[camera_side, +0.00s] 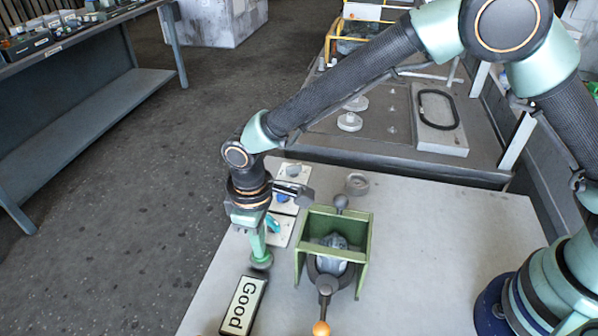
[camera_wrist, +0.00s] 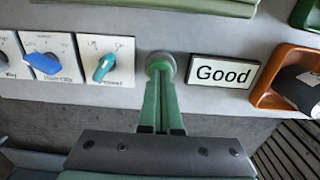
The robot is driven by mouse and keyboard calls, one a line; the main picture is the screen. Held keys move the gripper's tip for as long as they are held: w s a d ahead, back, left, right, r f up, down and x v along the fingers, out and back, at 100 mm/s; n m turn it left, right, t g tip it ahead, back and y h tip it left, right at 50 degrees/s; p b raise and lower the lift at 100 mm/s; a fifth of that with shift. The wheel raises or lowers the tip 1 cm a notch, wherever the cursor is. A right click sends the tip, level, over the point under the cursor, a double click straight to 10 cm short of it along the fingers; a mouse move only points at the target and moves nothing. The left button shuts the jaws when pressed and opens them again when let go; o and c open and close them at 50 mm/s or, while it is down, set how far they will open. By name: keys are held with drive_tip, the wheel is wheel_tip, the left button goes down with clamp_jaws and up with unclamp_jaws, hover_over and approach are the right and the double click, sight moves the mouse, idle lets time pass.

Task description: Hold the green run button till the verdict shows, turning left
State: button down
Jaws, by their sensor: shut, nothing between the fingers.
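The run button (camera_side: 261,263) is a round green button on the table, left of the green fixture. In the wrist view the button (camera_wrist: 160,62) shows as a round grey-green rim, partly hidden by my fingers. My gripper (camera_side: 260,256) is shut and empty, pointing down, with its fingertips at the button. They seem to touch it; how far it is pressed cannot be told. The verdict display (camera_side: 243,306) beside it reads "Good", also clear in the wrist view (camera_wrist: 223,72). The teal knob (camera_wrist: 104,67) stands tilted on its white plate; its small labels are hard to read.
A green fixture (camera_side: 362,238) holds a grey housing (camera_side: 333,256), with an orange-tipped lever (camera_side: 321,328) in front. A blue knob (camera_wrist: 42,64) sits beside the teal one. An orange bin (camera_wrist: 268,82) holds a dark part. The table's right side is clear.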

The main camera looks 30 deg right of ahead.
idle(0.3)
drive_tip(key=shift+r, duration=0.5)
idle(0.4)
drive_tip(key=shift+r, duration=3)
